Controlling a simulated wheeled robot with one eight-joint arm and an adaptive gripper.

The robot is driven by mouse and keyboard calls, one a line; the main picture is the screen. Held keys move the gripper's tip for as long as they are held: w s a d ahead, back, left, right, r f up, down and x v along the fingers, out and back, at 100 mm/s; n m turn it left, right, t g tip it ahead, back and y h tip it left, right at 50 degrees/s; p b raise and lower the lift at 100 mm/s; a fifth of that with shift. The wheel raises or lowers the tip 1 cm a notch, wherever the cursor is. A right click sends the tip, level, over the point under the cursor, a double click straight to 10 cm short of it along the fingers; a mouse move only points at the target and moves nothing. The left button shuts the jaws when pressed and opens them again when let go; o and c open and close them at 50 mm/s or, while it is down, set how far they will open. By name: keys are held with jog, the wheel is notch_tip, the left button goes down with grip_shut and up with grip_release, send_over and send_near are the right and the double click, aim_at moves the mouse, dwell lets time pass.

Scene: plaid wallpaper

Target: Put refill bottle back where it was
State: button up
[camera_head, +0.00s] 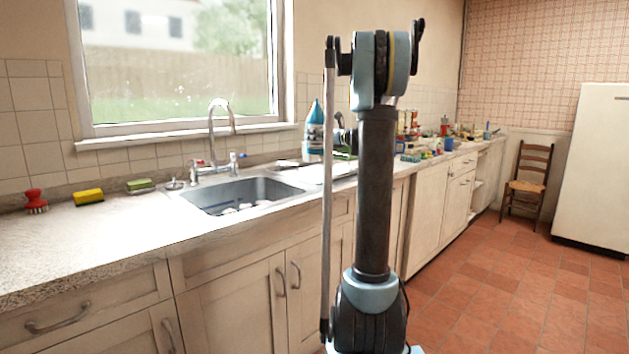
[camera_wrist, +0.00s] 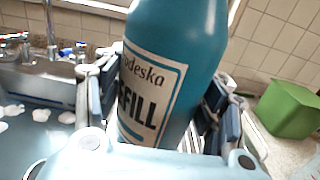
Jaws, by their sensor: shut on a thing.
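The refill bottle is blue with a pale label reading "FILL". In the wrist view the bottle (camera_wrist: 190,40) stands between the two fingers of my gripper (camera_wrist: 165,110), which is shut on it. In the head view the bottle (camera_head: 315,120) shows upright just right of the sink, partly behind my arm. My arm hides most of my gripper there. The bottle's base is hidden, so I cannot tell whether it touches the counter.
The sink (camera_head: 245,193) with its tap (camera_head: 222,115) lies left of the bottle. A red brush (camera_head: 36,201) and sponges (camera_head: 88,197) sit on the left counter. A green container (camera_wrist: 288,108) stands right of the bottle. Many small items crowd the far counter.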

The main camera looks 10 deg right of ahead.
jog(key=shift+a, duration=0.1)
jog(key=shift+f, duration=5)
jog(key=o, duration=1.3)
jog(key=shift+s, duration=0.1)
jog(key=shift+s, duration=0.1)
